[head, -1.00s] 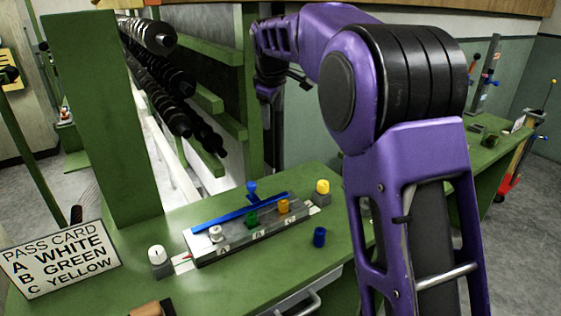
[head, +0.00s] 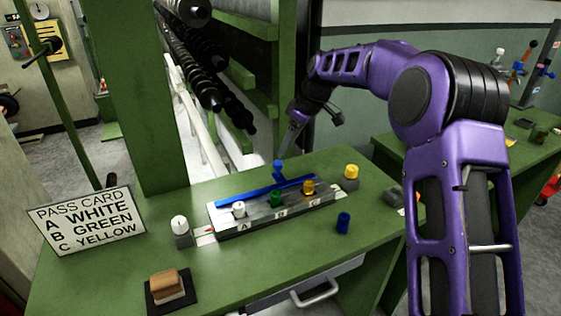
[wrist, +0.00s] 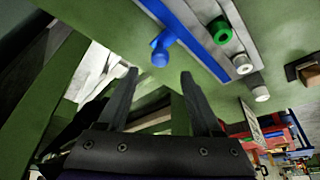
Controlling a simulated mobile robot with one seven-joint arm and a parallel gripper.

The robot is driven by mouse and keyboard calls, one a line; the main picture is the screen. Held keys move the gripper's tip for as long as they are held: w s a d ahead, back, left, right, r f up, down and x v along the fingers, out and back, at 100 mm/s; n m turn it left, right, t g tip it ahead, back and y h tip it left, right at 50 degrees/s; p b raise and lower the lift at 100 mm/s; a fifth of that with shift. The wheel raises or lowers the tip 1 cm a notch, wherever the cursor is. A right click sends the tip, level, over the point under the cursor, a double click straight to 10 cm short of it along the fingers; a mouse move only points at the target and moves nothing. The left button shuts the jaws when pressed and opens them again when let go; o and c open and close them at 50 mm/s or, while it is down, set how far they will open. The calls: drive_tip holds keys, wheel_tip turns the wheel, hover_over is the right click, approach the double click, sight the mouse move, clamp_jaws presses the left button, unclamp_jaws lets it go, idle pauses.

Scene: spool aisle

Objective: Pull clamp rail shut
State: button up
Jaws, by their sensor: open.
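The blue clamp rail (head: 240,194) lies along the back of a grey block (head: 258,218) with slots marked A, B and C. Its blue knob handle (head: 278,172) sticks up behind the rail, and also shows in the wrist view (wrist: 161,50). White (head: 239,208), green (head: 277,198) and yellow-orange (head: 308,187) spools stand in the block from A to C. My gripper (wrist: 158,75) is open and empty. Its fingertips are close to the handle in the wrist view, apart from it. In the head view it is behind the handle, fingertips pointing down.
A pass card (head: 87,216) reads A white, B green, C yellow. A white-topped post (head: 181,232) and a yellow-topped one (head: 350,177) flank the block. A blue cylinder (head: 343,222) and a brown-topped block (head: 168,288) sit in front. Dark rollers (head: 205,75) rise behind.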

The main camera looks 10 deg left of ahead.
sight(279, 162)
drive_tip(key=x, duration=0.6)
drive_tip(key=shift+a+f, duration=0.1)
drive_tip(key=shift+f, duration=0.05)
drive_tip(key=shift+c, duration=0.2)
clamp_jaws()
idle(1.1)
